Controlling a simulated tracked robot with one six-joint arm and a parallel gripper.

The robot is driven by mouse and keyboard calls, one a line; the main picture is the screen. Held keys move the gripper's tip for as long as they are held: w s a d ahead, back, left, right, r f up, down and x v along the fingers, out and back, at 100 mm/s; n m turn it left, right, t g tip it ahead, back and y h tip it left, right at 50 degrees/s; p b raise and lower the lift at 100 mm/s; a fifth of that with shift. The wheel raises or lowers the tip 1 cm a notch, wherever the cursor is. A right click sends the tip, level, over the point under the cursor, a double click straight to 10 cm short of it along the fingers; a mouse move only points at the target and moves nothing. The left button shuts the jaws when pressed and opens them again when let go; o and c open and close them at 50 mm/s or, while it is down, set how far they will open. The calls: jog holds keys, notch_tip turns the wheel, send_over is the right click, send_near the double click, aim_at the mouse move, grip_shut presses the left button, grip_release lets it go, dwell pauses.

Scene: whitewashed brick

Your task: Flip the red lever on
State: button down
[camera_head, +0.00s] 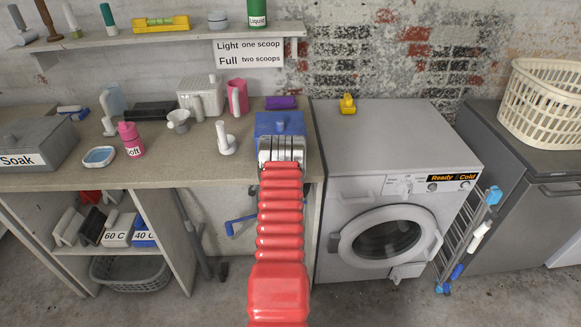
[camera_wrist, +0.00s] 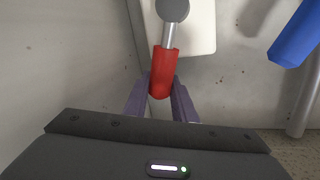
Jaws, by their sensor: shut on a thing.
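The red lever (camera_wrist: 164,72) is in the wrist view, just above centre. Its red grip hangs below a short metal shaft that runs up to a round grey pivot (camera_wrist: 173,9). The pivot sits on a pale plate (camera_wrist: 200,32) on the wall. My gripper (camera_wrist: 161,95) has its two purple-grey fingers either side of the grip's lower end and is shut on it. In the head view, my red arm covers the middle of the picture, and neither lever nor gripper shows there.
A blue tube (camera_wrist: 297,32) is close at the upper right of the wrist view. In the head view, a counter (camera_head: 190,170) with bottles and boxes is left of my arm. A washing machine (camera_head: 390,150) stands at right, beside a drying rack (camera_head: 466,240).

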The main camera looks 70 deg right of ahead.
jog(key=shift+d, duration=0.1)
jog(key=c, duration=1.5)
grip_release()
jog(key=shift+o, duration=0.2)
jog(key=s+a, duration=0.2)
jog(key=a, duration=1.1)
jog(key=shift+s+a+r, duration=0.15)
jog(key=shift+a+r, duration=0.2)
jog(key=shift+r, duration=0.1)
jog(key=shift+c, duration=0.5)
